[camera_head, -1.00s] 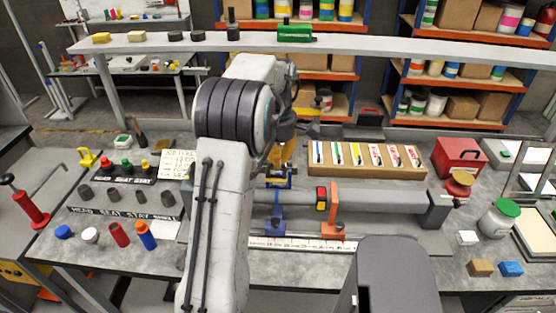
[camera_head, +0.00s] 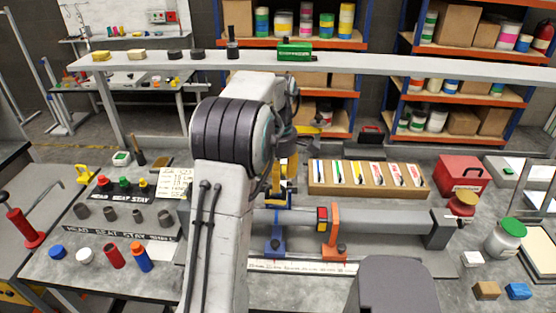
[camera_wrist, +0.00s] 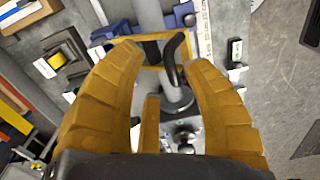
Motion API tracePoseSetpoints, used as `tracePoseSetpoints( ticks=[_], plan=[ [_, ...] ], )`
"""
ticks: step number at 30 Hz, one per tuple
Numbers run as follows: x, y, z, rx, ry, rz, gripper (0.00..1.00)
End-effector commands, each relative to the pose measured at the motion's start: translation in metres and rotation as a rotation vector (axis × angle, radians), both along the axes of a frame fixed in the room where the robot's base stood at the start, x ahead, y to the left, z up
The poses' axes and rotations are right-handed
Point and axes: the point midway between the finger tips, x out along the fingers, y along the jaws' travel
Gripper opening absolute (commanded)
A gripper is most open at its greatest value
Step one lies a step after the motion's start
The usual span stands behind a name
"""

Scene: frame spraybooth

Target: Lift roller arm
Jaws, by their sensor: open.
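A dark curved handle (camera_wrist: 172,62), apparently part of the roller arm, stands between the fingertips, near the right finger. I see no clear grip on it. It adjoins a thin yellow frame (camera_wrist: 150,68) and a grey round part below. In the head view my gripper (camera_head: 284,180) is partly hidden behind my arm, above the left part of a grey horizontal tube (camera_head: 385,222). I cannot make out the roller arm there.
A blue clamp (camera_head: 275,238) and an orange clamp (camera_head: 334,238) stand at the tube. A wooden tray of coloured cards (camera_head: 368,182) lies behind it, with a red box (camera_head: 462,174) to the right. Several caps and cylinders, including a blue-orange one (camera_head: 141,257), stand left.

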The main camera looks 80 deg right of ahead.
Motion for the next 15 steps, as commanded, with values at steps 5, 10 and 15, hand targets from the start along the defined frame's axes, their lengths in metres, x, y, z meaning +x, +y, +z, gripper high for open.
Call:
tracePoseSetpoints(
  ticks=[5, 10, 15],
  plan=[
    [0.000, -0.001, 0.025, -0.007, 0.001, 0.000, 0.44],
    [0.000, -0.001, 0.056, -0.006, 0.001, 0.000, 0.44],
    [0.000, -0.001, 0.080, -0.005, 0.001, 0.000, 0.44]
  ],
)
